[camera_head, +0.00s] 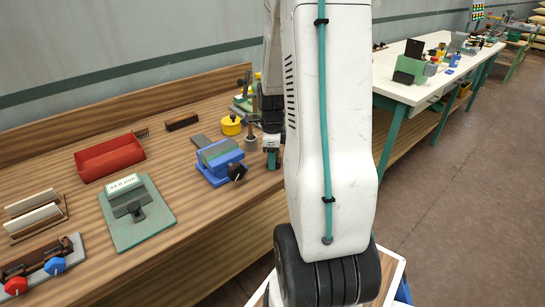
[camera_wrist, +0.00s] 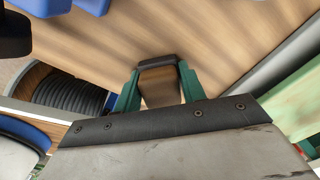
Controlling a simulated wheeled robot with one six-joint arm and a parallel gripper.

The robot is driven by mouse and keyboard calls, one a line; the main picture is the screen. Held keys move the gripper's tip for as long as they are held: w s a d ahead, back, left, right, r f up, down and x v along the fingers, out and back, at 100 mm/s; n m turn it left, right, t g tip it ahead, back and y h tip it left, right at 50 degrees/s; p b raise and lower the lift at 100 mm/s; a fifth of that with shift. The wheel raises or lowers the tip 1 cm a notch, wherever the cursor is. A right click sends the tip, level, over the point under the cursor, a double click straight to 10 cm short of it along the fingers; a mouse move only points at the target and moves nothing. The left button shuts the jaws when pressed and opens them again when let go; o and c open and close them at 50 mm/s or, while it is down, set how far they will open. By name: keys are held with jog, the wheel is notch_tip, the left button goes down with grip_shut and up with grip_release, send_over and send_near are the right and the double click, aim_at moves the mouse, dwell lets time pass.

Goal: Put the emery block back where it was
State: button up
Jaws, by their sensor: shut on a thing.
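My gripper (camera_wrist: 160,84) has green fingers and is shut on a small brown block with a dark grey edge, which looks like the emery block (camera_wrist: 158,82). The block sits between the fingertips over the wooden bench top; I cannot tell if it touches the wood. In the head view my gripper (camera_head: 271,158) points down near the front edge of the wooden bench (camera_head: 190,205), right of the blue device. The held block is not clearly visible there.
A blue device (camera_head: 220,163) with a black knob stands just left of my gripper. A grey cup (camera_head: 251,143) and yellow pot (camera_head: 231,125) stand behind.

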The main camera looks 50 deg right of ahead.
jog(key=shift+f, duration=0.15)
jog(key=o, duration=1)
notch_tip(320, 180, up, 12)
jog(key=a+r+n, duration=0.4)
jog(key=a+n, duration=0.1)
jog(key=a, duration=0.2)
jog(key=s+a+r+n, duration=0.2)
jog(key=s+a+n, duration=0.2)
jog(key=a+n, duration=0.3)
jog(key=s+a+r+n, duration=0.2)
jog(key=s+a+n, duration=0.2)
jog(key=a+n, duration=0.4)
jog(key=s+a+r+n+t, duration=0.1)
jog(key=s+a+r+n, duration=0.1)
jog(key=s+a+n, duration=0.3)
jog(key=a+n, duration=0.3)
jog(key=n, duration=0.1)
jog(key=shift+n, duration=0.3)
